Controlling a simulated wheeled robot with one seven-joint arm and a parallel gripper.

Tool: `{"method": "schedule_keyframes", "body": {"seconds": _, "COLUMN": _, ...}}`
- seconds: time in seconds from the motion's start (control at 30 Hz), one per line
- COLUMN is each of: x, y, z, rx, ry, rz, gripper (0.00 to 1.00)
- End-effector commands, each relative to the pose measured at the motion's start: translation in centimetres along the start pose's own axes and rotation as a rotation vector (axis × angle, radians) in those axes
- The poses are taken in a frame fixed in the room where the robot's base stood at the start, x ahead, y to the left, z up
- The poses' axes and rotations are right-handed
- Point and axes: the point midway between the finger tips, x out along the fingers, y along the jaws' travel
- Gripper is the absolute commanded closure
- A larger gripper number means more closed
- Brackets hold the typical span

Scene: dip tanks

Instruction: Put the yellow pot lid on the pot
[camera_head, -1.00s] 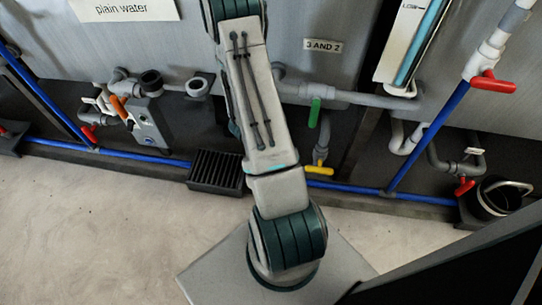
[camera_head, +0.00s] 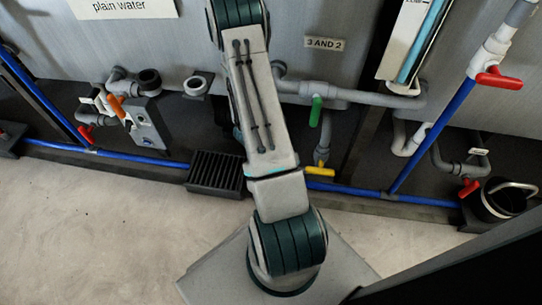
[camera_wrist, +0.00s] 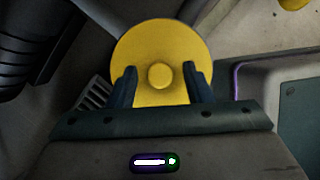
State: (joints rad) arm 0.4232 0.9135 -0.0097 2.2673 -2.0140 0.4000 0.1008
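The yellow pot lid (camera_wrist: 160,45) shows in the wrist view as a round disc with a small knob (camera_wrist: 160,75) at its middle. My gripper (camera_wrist: 160,82) is in front of it in that view, its two dark fingers apart, one on each side of the knob with gaps between. I cannot tell how far the fingertips are from the lid. The lid and my gripper do not show in the head view, where my arm reaches up out of the picture. I cannot make out the pot for certain in either view.
A dark bucket with a metal handle (camera_head: 500,200) stands at the right. A black grate (camera_head: 216,173) lies beside my arm. Blue pipes (camera_head: 140,157) and coloured valves run along the tank fronts. Part of another yellow thing (camera_wrist: 292,4) shows at the wrist view's top right. The near floor is clear.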

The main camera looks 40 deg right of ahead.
Motion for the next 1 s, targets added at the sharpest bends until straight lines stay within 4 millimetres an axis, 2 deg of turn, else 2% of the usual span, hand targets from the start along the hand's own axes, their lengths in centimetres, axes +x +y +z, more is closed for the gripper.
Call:
{"method": "schedule_keyframes", "body": {"seconds": 0.3, "x": -0.6, "y": 0.0, "z": 0.2, "rx": 0.0, "ry": 0.0, "rz": 0.0, "gripper": 0.54}}
{"method": "schedule_keyframes", "body": {"seconds": 0.37, "x": -1.6, "y": 0.1, "z": 0.2, "rx": 0.0, "ry": -0.001, "rz": 0.002, "gripper": 0.54}}
{"method": "schedule_keyframes", "body": {"seconds": 0.7, "x": -9.1, "y": 0.1, "z": 0.3, "rx": -0.001, "ry": -0.001, "rz": 0.003, "gripper": 0.54}}
{"method": "schedule_keyframes", "body": {"seconds": 0.83, "x": -11.0, "y": 0.0, "z": 0.2, "rx": -0.001, "ry": -0.001, "rz": 0.002, "gripper": 0.54}}
{"method": "schedule_keyframes", "body": {"seconds": 1.0, "x": -12.2, "y": 0.1, "z": 0.2, "rx": 0.003, "ry": -0.002, "rz": 0.002, "gripper": 0.54}}
